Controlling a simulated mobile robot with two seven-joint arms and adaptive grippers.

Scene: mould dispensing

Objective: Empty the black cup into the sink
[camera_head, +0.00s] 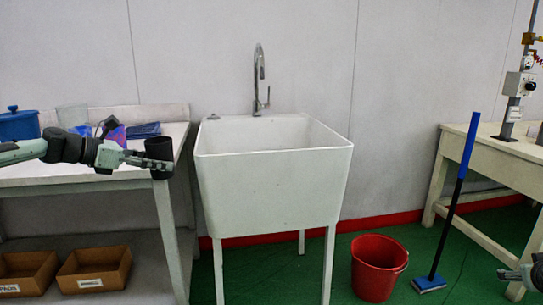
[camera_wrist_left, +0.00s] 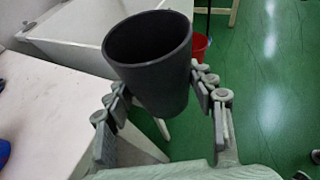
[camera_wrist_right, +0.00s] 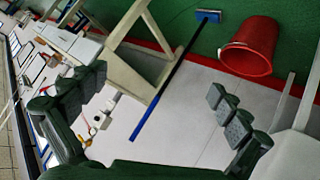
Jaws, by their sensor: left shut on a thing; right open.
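The black cup (camera_head: 159,150) is held upright by my left gripper (camera_head: 146,158), left of the sink and near the corner of the left table. In the left wrist view the cup (camera_wrist_left: 150,62) sits between the two fingers of my left gripper (camera_wrist_left: 160,98), its mouth facing the camera; the inside is dark and I cannot tell what it holds. The white sink (camera_head: 270,180) stands on legs in the middle, its basin open at the top. My right gripper (camera_wrist_right: 155,110) is open and empty; only its edge shows at the head view's lower right.
A chrome tap (camera_head: 260,80) rises behind the sink. The left table (camera_head: 90,172) holds a blue pot (camera_head: 20,125) and other items. A red bucket (camera_head: 377,268) and a blue-handled broom (camera_head: 457,190) stand right of the sink, before another table (camera_head: 470,152).

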